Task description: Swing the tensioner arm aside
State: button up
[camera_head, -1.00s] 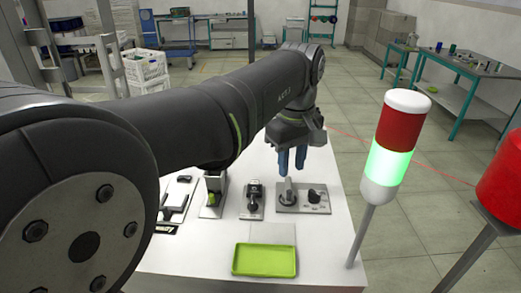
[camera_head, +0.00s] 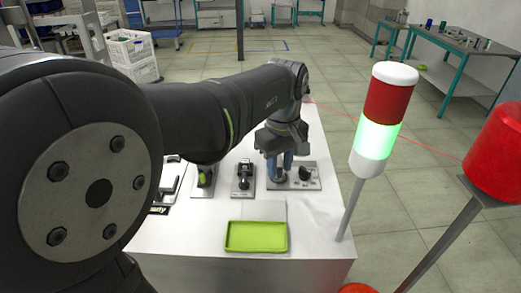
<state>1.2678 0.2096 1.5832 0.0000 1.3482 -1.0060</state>
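A small metal plate (camera_head: 311,187) on the white table carries a round grey fitting (camera_head: 279,178) on its left and a black knob (camera_head: 305,173) on its right. The grey fitting, with a lever on it, looks like the tensioner arm; its upper part is mostly hidden by my fingers. My gripper (camera_head: 279,168) points down with its blue fingers at this fitting. The fingers look apart, with a gap between them. I cannot tell whether they touch the lever.
A green tray (camera_head: 257,249) lies in front on the white table (camera_head: 190,237). Other small fixtures (camera_head: 243,178) stand left of the plate. A lit signal tower (camera_head: 379,120) stands at the right, with a red object (camera_head: 498,150) on a post beyond it.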

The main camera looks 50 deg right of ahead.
jog(key=c, duration=0.6)
jog(key=shift+o, duration=0.2)
jog(key=shift+w+a, duration=0.5)
jog(key=shift+w, duration=0.35)
jog(key=shift+w+a, duration=0.3)
jog(key=shift+w, duration=0.45)
